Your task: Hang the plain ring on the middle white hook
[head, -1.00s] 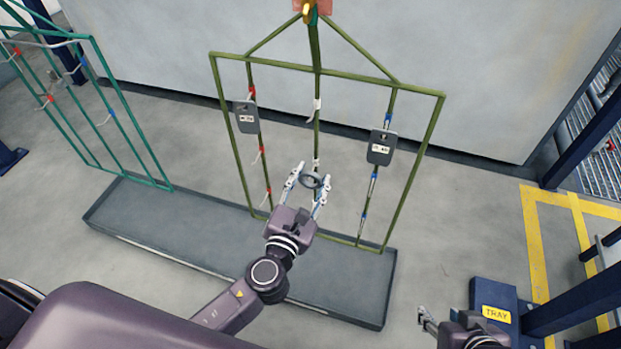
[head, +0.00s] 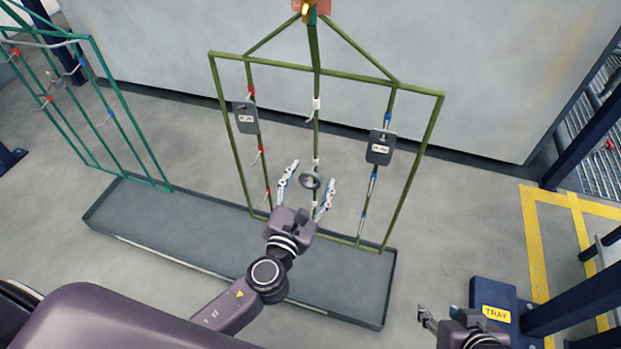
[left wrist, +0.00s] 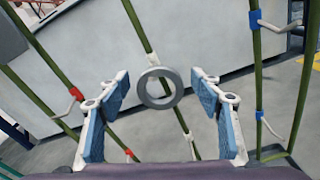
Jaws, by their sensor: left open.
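The plain grey ring (head: 310,181) is at the middle white hook (head: 316,163) on the rack's centre bar. In the left wrist view the ring (left wrist: 158,88) lies just below a white hook collar (left wrist: 153,60), touching neither finger. It appears to hang there, but the hook's contact with it is hard to see. My left gripper (head: 306,190) is open, its fingers apart on either side of the ring; it also shows in the left wrist view (left wrist: 161,112). My right gripper (head: 427,318) is low at the right, away from the rack; its jaw state is unclear.
The green rack frame (head: 228,135) has red hooks left and blue hooks right. Grey tags hang on the left bar (head: 246,117) and right bar (head: 381,147). A long grey tray (head: 150,214) lies below. Another green rack (head: 135,135) stands left.

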